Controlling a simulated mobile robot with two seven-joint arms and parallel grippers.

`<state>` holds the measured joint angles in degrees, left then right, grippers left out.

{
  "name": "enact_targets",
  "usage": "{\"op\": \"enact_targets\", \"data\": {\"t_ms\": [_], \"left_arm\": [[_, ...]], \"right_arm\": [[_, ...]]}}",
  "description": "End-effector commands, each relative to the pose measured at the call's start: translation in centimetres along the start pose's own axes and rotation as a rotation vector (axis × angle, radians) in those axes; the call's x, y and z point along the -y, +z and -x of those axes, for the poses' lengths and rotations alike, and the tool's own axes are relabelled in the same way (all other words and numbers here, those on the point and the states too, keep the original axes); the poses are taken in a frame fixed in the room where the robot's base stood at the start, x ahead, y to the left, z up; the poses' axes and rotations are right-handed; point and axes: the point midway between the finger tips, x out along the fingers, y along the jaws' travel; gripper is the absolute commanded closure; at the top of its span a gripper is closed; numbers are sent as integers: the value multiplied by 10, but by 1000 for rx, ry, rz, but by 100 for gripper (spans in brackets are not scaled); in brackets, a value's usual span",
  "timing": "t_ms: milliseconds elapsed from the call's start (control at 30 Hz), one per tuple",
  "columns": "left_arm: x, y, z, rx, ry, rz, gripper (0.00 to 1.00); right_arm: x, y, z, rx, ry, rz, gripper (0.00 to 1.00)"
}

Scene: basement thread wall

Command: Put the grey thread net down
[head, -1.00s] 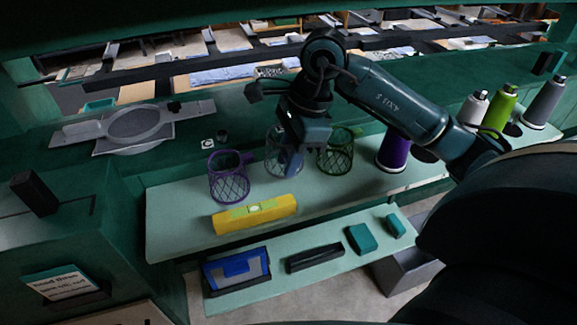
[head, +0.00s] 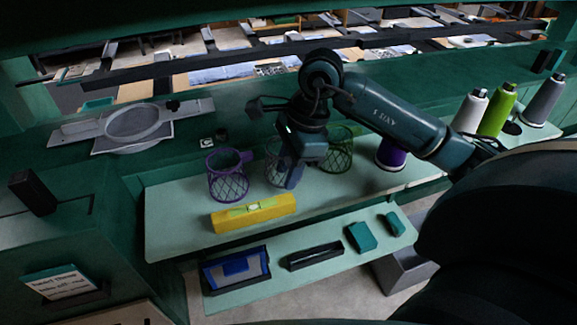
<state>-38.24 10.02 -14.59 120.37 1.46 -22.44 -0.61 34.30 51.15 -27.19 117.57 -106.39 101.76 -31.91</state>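The grey thread net (head: 273,167) is between the purple net (head: 228,180) and the green net (head: 338,155) on the pale green shelf (head: 180,223). Its base appears level with the shelf top, in line with the other two nets. My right gripper (head: 291,183) points down at the net's right side and covers part of it. It appears shut on the net's wall, though the fingertips are dark and partly hidden. My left gripper is not in view.
A yellow spirit level (head: 254,213) lies in front of the nets. A purple thread cone (head: 391,153) stands right of the green net, with several more cones farther right. A lower shelf holds a blue box (head: 236,268) and small items.

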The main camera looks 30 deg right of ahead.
Motion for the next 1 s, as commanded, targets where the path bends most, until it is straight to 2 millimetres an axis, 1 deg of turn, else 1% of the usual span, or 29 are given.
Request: {"op": "enact_targets", "data": {"t_ms": [67,100,167,400,500,600,700,800,1000], "left_arm": [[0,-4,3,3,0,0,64],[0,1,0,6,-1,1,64],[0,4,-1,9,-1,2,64],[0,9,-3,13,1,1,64],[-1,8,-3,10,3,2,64],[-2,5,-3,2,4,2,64],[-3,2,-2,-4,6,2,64],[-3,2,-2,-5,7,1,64],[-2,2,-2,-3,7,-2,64]], "right_arm": [[0,2,6,1,0,0,69],[1,1,9,1,-4,0,69],[1,0,18,0,-5,1,69],[2,1,72,1,-8,0,69],[1,1,91,1,-6,0,69],[1,1,107,1,-4,-1,69],[1,1,117,0,-2,-1,69],[0,1,122,0,-1,-1,69],[0,1,123,0,1,-1,69]]}}
